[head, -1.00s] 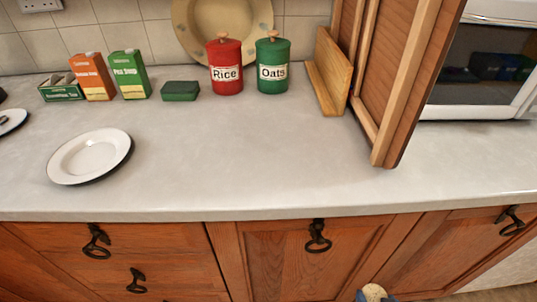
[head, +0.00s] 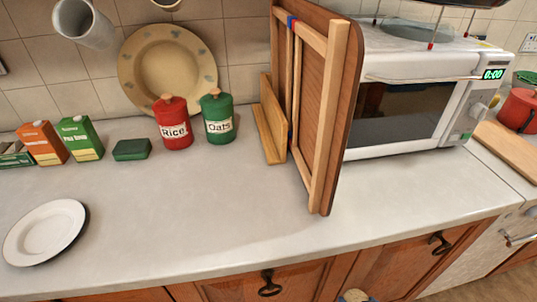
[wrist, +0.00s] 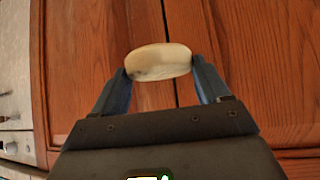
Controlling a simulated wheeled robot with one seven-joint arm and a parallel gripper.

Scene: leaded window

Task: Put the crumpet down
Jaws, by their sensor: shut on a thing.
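In the wrist view my gripper (wrist: 160,75) is shut on the crumpet (wrist: 158,62), a pale round cake with a darker patch low on its face. The crumpet is held between the two blue fingers, in front of wooden cupboard doors. In the head view only the top of the crumpet (head: 354,296) shows at the bottom edge, below the level of the worktop (head: 230,200). A white plate (head: 45,232) with a dark rim lies on the worktop at the left.
A tall wooden panel (head: 322,120) stands on the worktop, with a microwave (head: 400,115) right of it. Red Rice (head: 173,125) and green Oats (head: 217,118) canisters, a green box (head: 131,149) and soup cartons (head: 80,138) line the back. The middle front worktop is clear.

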